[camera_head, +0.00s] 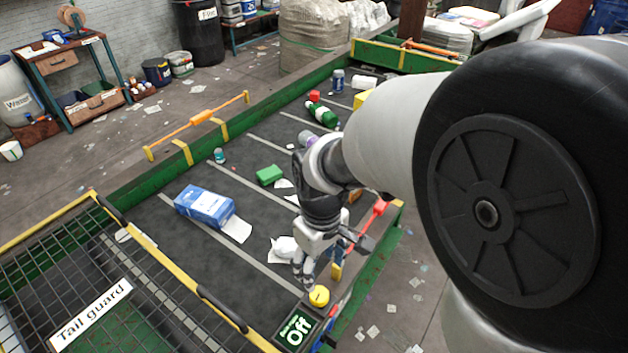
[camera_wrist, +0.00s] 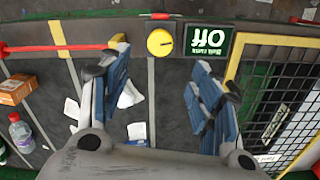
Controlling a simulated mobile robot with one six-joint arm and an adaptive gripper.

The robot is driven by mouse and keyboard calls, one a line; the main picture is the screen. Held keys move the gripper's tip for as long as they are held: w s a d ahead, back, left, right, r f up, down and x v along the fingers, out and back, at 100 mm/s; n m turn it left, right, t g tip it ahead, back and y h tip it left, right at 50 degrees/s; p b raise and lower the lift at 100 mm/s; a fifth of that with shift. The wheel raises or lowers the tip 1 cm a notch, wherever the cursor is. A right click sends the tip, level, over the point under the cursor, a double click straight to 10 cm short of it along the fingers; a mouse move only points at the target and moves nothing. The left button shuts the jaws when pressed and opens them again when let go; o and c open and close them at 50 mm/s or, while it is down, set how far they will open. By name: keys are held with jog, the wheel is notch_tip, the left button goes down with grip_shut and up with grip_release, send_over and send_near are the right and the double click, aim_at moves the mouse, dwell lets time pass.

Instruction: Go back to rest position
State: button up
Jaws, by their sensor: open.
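My gripper (camera_head: 318,268) hangs over the near right edge of the sorting belt (camera_head: 165,225), by the yellow round button (camera_head: 319,296) and the green sign reading "Off" (camera_head: 296,329). In the wrist view my gripper's blue-grey fingers (camera_wrist: 160,92) are spread apart with nothing between them. The yellow button (camera_wrist: 160,43) and the sign (camera_wrist: 208,41) show beyond the fingertips in that view. My arm covers the right part of the head view and hides some of the belt.
On the belt lie a blue box (camera_head: 204,205), a green block (camera_head: 270,175), white paper scraps and a green bottle (camera_head: 322,114). A black mesh tail guard (camera_head: 90,270) stands at the left. A red cord (camera_wrist: 50,48) runs along the belt's edge.

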jog(key=s+d+r+m+t+b, duration=0.3)
jog(key=s+d+r+m, duration=0.5)
jog(key=s, duration=0.5)
notch_tip(320, 180, up, 2)
jog(key=d+t, duration=0.1)
jog(key=d, duration=0.2)
jog(key=shift+s+r+t, duration=0.15)
jog(key=shift+s+t, duration=0.15)
jog(key=shift+s, duration=0.05)
